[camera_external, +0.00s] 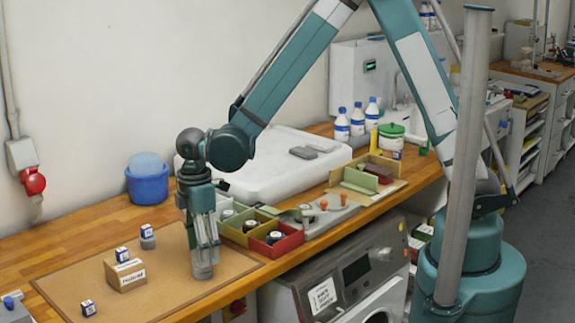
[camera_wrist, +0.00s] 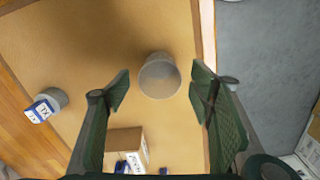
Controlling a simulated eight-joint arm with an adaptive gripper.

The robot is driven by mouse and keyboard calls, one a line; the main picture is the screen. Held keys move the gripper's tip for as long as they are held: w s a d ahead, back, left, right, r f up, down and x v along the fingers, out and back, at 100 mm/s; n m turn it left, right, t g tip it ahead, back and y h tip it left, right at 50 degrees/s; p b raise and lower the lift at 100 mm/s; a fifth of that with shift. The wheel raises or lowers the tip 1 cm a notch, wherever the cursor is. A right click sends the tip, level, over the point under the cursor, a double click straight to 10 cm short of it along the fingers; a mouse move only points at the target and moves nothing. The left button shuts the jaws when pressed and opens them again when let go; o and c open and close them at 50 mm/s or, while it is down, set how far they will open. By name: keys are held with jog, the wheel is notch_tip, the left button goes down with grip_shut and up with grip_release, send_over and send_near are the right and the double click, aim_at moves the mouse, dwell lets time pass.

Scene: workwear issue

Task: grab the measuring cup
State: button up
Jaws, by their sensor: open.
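The measuring cup (camera_wrist: 159,77) looks like a small grey, see-through cup in the wrist view. It stands on the tan mat (camera_wrist: 70,55), slightly beyond the fingertips and centred between them. In the external view a grey shape below my fingers seems to be the cup (camera_external: 203,271), partly hidden by them. My gripper (camera_external: 205,243) points down over the mat's right part. In the wrist view my gripper (camera_wrist: 160,90) has its two green fingers wide apart, one on each side of the cup, with nothing held.
A labelled cardboard box (camera_external: 126,274) stands left of my gripper, with small blue-and-white labelled items on and around it. Colored bins (camera_external: 275,241) with dark jars are close on the right. A blue tub (camera_external: 148,184) stands behind.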

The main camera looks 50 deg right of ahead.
jog(key=shift+f, duration=2.2)
jog(key=c, duration=1)
